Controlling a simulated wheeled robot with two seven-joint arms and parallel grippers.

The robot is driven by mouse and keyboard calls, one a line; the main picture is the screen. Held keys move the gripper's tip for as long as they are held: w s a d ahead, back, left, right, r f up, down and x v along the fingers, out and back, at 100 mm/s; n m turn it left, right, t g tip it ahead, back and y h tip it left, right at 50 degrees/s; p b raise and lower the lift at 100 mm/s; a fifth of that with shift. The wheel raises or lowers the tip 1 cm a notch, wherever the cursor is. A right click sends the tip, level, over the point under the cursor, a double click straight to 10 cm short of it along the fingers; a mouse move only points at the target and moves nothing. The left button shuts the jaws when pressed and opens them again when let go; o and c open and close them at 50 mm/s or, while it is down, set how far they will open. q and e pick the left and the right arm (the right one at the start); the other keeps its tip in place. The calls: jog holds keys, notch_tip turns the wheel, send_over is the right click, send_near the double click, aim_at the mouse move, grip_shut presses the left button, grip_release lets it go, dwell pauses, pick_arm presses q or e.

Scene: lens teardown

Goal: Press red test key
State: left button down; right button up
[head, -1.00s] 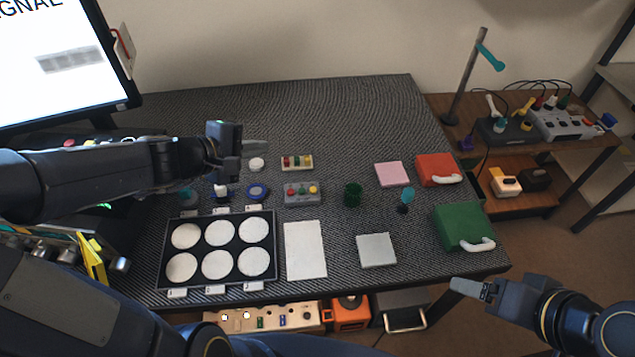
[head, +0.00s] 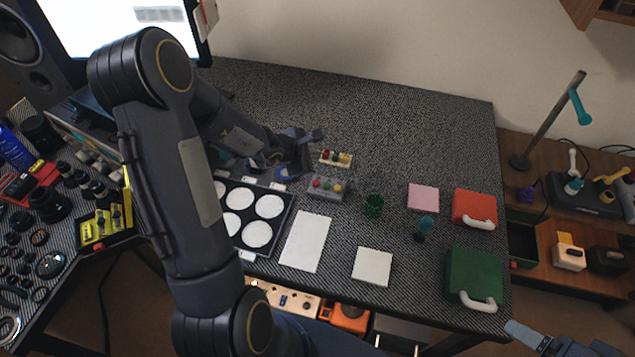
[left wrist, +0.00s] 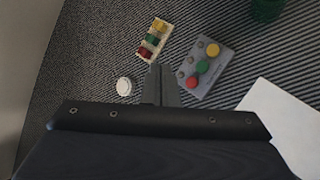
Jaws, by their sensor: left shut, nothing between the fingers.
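A grey key box (head: 327,187) stands on the dark mat, with a red, a green and a yellow round key on top. In the left wrist view its red key (left wrist: 192,82) is the one nearest my left gripper. My left gripper (left wrist: 160,72) is shut and empty, its fingertips just to the left of the grey box in that view. I cannot tell its height, and no touch on the red key shows. In the head view my left arm comes over the table to the box's upper left. My right gripper (head: 520,332) is at the bottom right edge, partly cut off.
A pale block with coloured pieces (head: 336,158) stands just behind the grey box. A white round piece (left wrist: 124,87) lies near the left fingers. A white sheet (head: 306,240), a lens tray (head: 290,215) and a green cup (head: 373,206) are close by.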

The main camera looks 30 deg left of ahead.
pick_arm(q)
jog(key=b, duration=0.7)
send_over(316, 183)
jog(key=s, duration=0.1)
jog(key=f, duration=0.7)
jog(key=shift+a+f, duration=0.2)
jog(key=shift+f, duration=0.2)
jog(key=shift+f+b, duration=0.4)
jog(key=shift+f, duration=0.1)
dwell(0.5)
jog(key=shift+f+b, duration=0.4)
jog(key=shift+b, duration=0.25)
jog(key=shift+f+b, duration=0.45)
jog(key=shift+b, duration=0.15)
dwell(0.4)
jog(key=shift+r, duration=0.15)
jog(key=shift+r+p, duration=0.6)
jog(key=shift+r, duration=0.15)
jog(key=shift+r, duration=0.1)
